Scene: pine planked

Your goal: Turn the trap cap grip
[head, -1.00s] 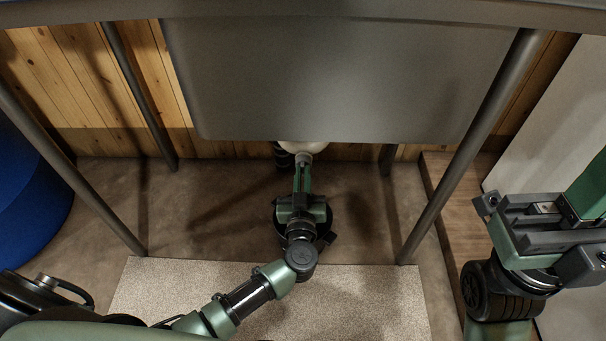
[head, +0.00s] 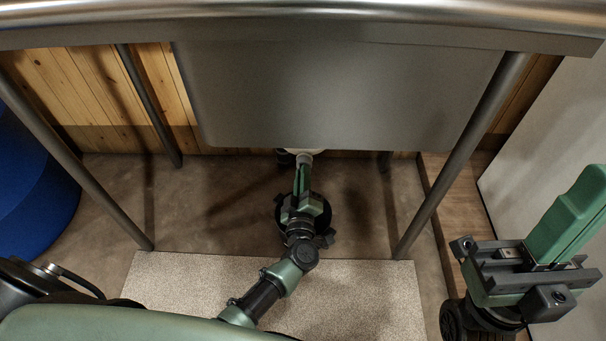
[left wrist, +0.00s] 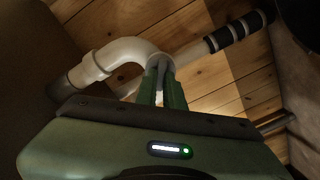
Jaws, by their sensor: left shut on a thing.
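The trap cap grip (left wrist: 160,63) is a small grey piece at the underside of the white trap pipe (left wrist: 130,50) in the left wrist view. My left gripper (left wrist: 163,72) is shut on it, with a green finger on each side. In the head view my left gripper (head: 303,170) reaches up under the sink basin (head: 340,95), and the grey grip (head: 304,158) shows at its tips. The basin hides most of the trap there. My right gripper (head: 585,185) is at the far right, away from the trap; its finger gap is unclear.
Metal sink legs (head: 465,150) stand on both sides of my left arm. A speckled mat (head: 350,300) lies on the floor in front. A blue round object (head: 35,180) is at the left. Black-banded pipe (left wrist: 238,30) runs near the plank wall.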

